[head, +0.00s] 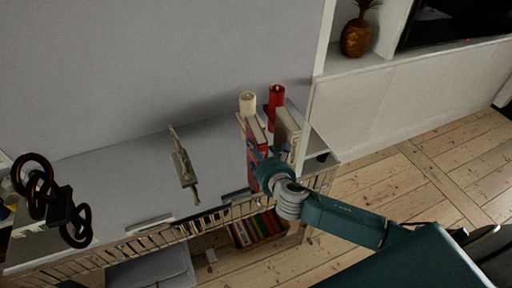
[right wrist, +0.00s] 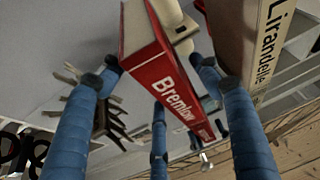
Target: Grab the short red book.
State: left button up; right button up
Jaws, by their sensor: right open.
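The red book (head: 256,133) stands upright on the white console at its right end. In the right wrist view, its red spine (right wrist: 160,80) reads "Bremlow" and it has a pale page edge. My right gripper (head: 265,165) is at the book's front in the head view. In the right wrist view, the blue fingers of my right gripper (right wrist: 160,85) are spread, with the book between them. The fingers look open and whether they touch the book cannot be told. My left gripper is not in view.
A cream book (head: 288,125) marked "Lirandelle" stands close to the right of the red book. A white candle (head: 247,103) and a red candle (head: 276,97) stand behind. A grey figurine (head: 184,168) and black ring sculpture (head: 50,200) are to the left.

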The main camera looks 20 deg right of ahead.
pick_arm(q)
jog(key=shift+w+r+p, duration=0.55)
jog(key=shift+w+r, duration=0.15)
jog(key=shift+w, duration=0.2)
pick_arm(e)
jog(key=x, duration=0.6)
jog(key=shift+r, duration=0.2)
jog(key=shift+w, duration=0.1)
jog(key=shift+c, duration=0.5)
jog(key=c, duration=0.4)
grip_shut()
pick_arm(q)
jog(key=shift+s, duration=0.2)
pick_arm(e)
jog(key=shift+w+r, duration=0.1)
jog(key=shift+r, duration=0.1)
